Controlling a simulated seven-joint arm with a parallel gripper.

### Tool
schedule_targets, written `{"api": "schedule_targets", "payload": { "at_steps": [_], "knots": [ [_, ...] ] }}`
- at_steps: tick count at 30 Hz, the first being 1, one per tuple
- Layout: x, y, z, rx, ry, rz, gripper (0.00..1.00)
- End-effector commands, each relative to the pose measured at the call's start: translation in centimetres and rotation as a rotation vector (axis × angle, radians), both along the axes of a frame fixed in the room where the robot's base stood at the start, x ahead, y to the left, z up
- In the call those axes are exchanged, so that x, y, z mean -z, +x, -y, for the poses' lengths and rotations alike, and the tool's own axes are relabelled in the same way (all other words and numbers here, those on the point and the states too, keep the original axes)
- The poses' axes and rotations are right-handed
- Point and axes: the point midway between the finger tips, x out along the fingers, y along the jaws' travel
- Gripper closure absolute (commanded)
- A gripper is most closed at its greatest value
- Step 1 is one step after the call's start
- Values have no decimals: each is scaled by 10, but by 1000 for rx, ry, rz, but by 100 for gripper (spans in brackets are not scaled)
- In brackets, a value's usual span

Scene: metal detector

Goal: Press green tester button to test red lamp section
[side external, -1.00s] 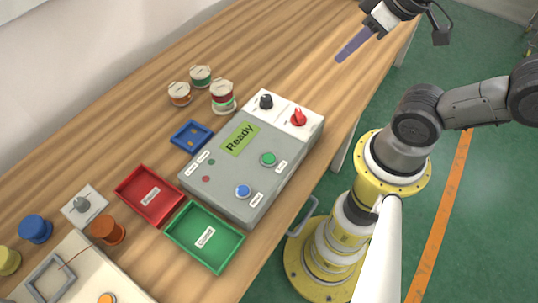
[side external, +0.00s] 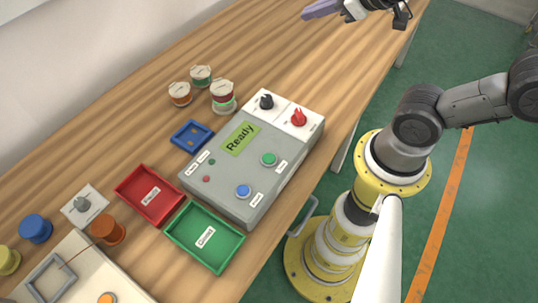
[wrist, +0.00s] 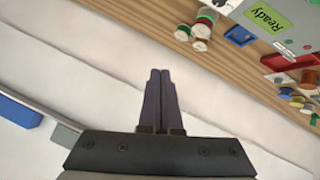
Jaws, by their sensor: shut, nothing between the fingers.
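The grey tester box (side external: 215,183) sits on the wooden table, its display (side external: 240,138) reading "Ready". On its top are a green button (side external: 268,159) and a blue button (side external: 243,191). A small red lamp (side external: 206,179) and a small dark green lamp (side external: 211,162) sit near its left edge. A black knob (side external: 266,102) and a red knob (side external: 298,119) are on the white back panel. My gripper (side external: 306,14) is shut and empty, high above the table's far part, well away from the box. The wrist view shows its closed fingers (wrist: 160,75) and the box's corner (wrist: 228,8).
Red tray (side external: 138,197) and green tray (side external: 177,243) lie in front of the box. A blue frame (side external: 187,144) and several spools (side external: 222,106) stand to its left. The space above the box is clear. A white wall runs behind the table.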

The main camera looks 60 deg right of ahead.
Motion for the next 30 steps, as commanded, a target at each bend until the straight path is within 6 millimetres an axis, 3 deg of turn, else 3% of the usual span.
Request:
{"api": "schedule_targets", "payload": {
  "at_steps": [3,7,12,15,22,30],
  "knots": [
    [6,21,-22,-178,-108,53,100],
    [22,32,-61,-419,-195,84,100],
    [61,20,-120,-763,-251,65,100],
    [84,4,-144,-921,-263,34,100],
    [121,-22,-165,-1090,-279,-52,100],
    [124,-26,-169,-1108,-277,-60,100]
  ]
}}
